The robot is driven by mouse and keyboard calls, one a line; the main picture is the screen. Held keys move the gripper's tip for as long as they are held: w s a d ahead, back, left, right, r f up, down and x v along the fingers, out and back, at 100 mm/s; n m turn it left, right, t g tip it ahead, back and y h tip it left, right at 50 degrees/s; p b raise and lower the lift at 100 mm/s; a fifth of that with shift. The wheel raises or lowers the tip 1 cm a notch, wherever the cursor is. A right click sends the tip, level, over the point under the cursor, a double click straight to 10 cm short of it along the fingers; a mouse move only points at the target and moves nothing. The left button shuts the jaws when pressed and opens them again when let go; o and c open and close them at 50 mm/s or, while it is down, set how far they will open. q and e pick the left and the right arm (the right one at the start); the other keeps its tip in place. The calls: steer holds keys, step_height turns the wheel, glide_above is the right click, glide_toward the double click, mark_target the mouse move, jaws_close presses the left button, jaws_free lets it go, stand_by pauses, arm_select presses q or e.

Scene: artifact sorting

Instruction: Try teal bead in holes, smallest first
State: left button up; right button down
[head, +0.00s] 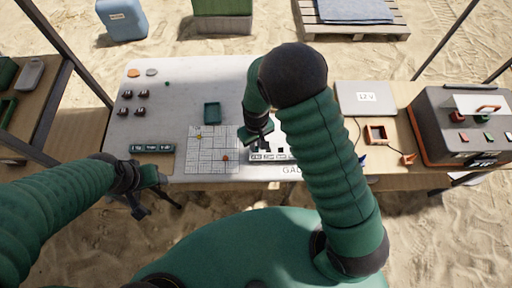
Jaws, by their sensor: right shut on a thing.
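My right gripper (262,143) is shut, with its tips over the left part of the white gauge board (256,157). What it holds is mostly hidden by the fingers and too small to make out; it fits the teal bead. The gauge board has dark square marks along its front and letters at its edge; my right arm covers much of it. Its holes are hard to tell apart. My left gripper (160,207) is open and empty, in front of the table's near left edge.
A green tray (212,113), a dark green strip (152,148), several dark blocks (126,96) and a tiny green dot (167,83) are on the table. An orange box (376,134) stands right.

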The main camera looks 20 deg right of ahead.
steer(key=shift+r+p, duration=1.95)
steer(key=shift+r, duration=0.4)
steer(key=d+f+p, duration=0.2)
steer(key=p, duration=0.1)
steer(key=s+d+f+p, duration=0.1)
steer(key=d+f+p, duration=0.1)
steer(key=p, duration=0.1)
steer(key=shift+f, duration=0.35)
steer(key=shift+d+f, duration=0.1)
steer(key=shift+f, duration=0.15)
steer(key=shift+s, duration=0.1)
stand_by(0.3)
